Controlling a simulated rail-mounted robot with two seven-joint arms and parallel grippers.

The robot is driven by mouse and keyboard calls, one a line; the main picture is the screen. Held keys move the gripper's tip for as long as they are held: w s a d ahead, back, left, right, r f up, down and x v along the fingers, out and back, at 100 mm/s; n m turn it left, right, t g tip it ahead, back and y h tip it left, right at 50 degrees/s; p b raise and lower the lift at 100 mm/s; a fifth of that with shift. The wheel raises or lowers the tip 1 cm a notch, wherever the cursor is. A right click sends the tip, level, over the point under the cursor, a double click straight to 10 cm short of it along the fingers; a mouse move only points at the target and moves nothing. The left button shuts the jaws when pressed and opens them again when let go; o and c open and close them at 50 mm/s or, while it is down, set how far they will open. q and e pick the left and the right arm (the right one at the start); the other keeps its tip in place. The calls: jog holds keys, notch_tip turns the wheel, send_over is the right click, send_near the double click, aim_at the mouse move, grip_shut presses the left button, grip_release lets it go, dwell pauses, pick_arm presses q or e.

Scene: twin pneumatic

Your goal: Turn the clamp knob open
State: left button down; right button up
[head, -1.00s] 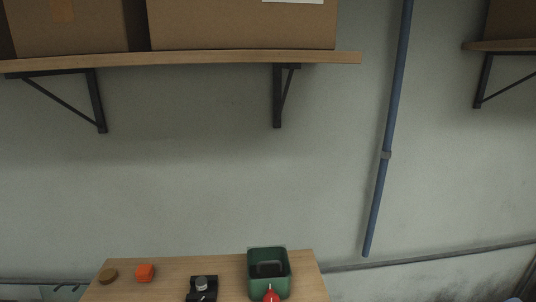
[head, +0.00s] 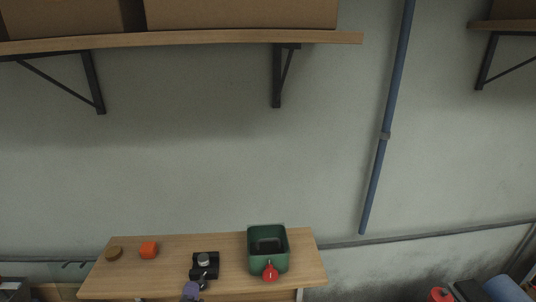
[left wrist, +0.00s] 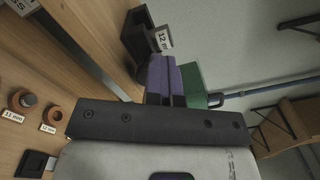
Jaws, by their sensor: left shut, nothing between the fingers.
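A black clamp block (head: 212,271) stands on the wooden table in the head view, with a round grey knob (head: 204,259) on top. My left gripper (head: 191,291) shows only as a small purple tip at the bottom of the head view. It is just in front of the clamp and a little left of it; I cannot tell whether they touch. In the left wrist view its purple fingers (left wrist: 165,80) are together, with nothing seen between them. I cannot surely make out the knob in that view. My right gripper is not in view.
A green bin (head: 282,237) stands right of the clamp, with a red item (head: 270,272) at its front. An orange piece (head: 149,250) and a brown disc (head: 114,253) lie on the left of the table (head: 150,282). Labelled round parts (left wrist: 54,115) show in the left wrist view.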

pick_arm(q)
jog(key=shift+a+f+g+y, duration=0.15)
jog(key=shift+a+f, duration=0.15)
jog(key=shift+f, duration=0.4)
jog(key=shift+a+f+g+y, duration=0.15)
jog(key=shift+a+f, duration=0.15)
jog(key=shift+f, duration=0.35)
jog(key=shift+w+r, duration=0.1)
jog(key=shift+a+r+p, duration=0.2)
jog(key=shift+r+p, duration=0.05)
jog(key=shift+p, duration=0.2)
jog(key=s, duration=0.1)
jog(key=s+p, duration=0.1)
jog(key=s, duration=0.1)
jog(key=s+r+p, duration=0.1)
jog(key=s, duration=0.1)
jog(key=shift+s+d, duration=0.2)
jog(key=shift+d, duration=0.2)
